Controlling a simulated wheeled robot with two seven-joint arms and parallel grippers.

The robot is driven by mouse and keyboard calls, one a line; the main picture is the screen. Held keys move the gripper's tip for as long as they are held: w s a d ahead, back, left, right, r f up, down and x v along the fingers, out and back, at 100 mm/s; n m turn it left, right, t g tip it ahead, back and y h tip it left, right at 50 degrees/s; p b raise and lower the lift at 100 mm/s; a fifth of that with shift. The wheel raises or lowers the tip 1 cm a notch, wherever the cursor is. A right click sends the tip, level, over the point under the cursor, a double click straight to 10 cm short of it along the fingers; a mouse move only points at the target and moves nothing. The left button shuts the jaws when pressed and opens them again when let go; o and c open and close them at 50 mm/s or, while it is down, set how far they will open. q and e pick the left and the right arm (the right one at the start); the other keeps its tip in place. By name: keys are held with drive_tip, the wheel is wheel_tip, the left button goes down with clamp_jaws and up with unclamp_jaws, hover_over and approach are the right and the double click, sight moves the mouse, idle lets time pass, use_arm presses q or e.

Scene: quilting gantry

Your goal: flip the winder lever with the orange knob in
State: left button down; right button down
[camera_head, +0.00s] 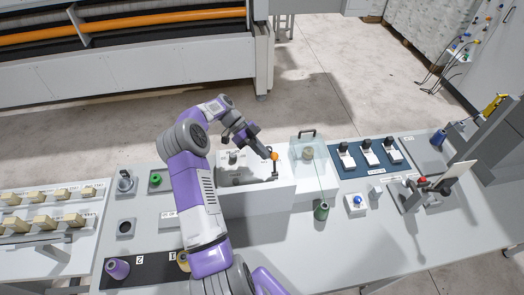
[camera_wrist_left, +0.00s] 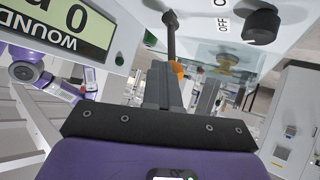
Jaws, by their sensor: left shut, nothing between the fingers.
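The winder is a white box (camera_head: 255,200) at the middle of the bench. Its lever (camera_head: 275,172) is a short dark rod with an orange knob (camera_head: 274,156) at its upper end, by the box's right side. My left gripper (camera_head: 266,153) is shut and empty, with its fingertips right beside the knob on its left. In the left wrist view, the orange knob (camera_wrist_left: 177,70) shows just past the right side of the shut fingers (camera_wrist_left: 163,80), partly hidden by them. I cannot tell whether they touch. The dark lever rod (camera_wrist_left: 171,35) runs on beyond it. My right gripper is out of view.
A clear guard with a black handle (camera_head: 307,133) stands right of the winder. The wrist view shows a display reading 0 (camera_wrist_left: 60,22).

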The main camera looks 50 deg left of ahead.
use_arm(q)
drive_tip(key=shift+w+d+r, duration=0.1)
drive_tip(key=shift+w+r, duration=0.05)
drive_tip(key=shift+r, duration=0.35)
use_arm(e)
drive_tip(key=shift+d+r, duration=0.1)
